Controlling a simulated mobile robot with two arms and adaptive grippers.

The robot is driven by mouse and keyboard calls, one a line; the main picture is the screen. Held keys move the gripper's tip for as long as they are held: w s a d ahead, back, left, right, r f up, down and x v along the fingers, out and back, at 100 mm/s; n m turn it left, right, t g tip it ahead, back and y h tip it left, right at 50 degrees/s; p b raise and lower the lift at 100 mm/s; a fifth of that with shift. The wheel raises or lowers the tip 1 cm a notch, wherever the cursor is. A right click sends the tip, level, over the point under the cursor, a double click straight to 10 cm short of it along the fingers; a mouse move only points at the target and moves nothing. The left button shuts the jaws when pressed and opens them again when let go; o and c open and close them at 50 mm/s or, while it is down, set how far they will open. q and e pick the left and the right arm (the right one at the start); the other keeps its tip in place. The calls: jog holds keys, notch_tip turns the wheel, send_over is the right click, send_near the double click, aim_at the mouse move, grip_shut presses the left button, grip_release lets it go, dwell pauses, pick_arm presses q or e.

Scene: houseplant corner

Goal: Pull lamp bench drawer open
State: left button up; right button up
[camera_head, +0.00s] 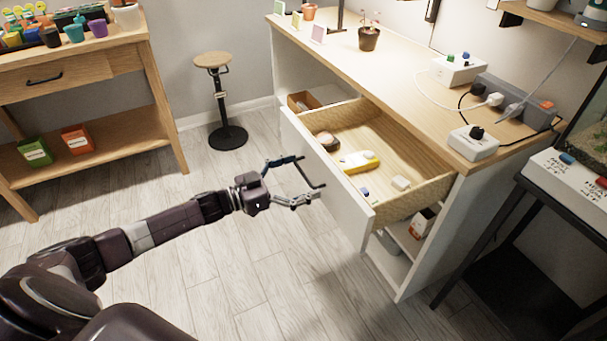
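The lamp bench (400,62) has a light wood top and white sides. Its drawer (328,170) is pulled well out, and the inside is visible. It holds a yellow-and-white item (360,162), a dark rounded item (327,141) and small pale and blue pieces. My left gripper (309,177) is at the outer face of the white drawer front. Its two fingers are spread wide apart, close to the dark drawer handle (306,174). I cannot tell whether they touch it. My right gripper is not in view.
A round-topped stool (213,60) stands behind the drawer near the wall. A wooden potting table (110,62) is at the left. A dark stand (480,235) is at the right. Plugs and cords (495,98) lie on the bench top. The floor (235,285) before the drawer is clear.

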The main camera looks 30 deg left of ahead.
pick_arm(q)
jog(key=shift+a, duration=0.1)
jog(key=v, duration=1.2)
dwell(0.4)
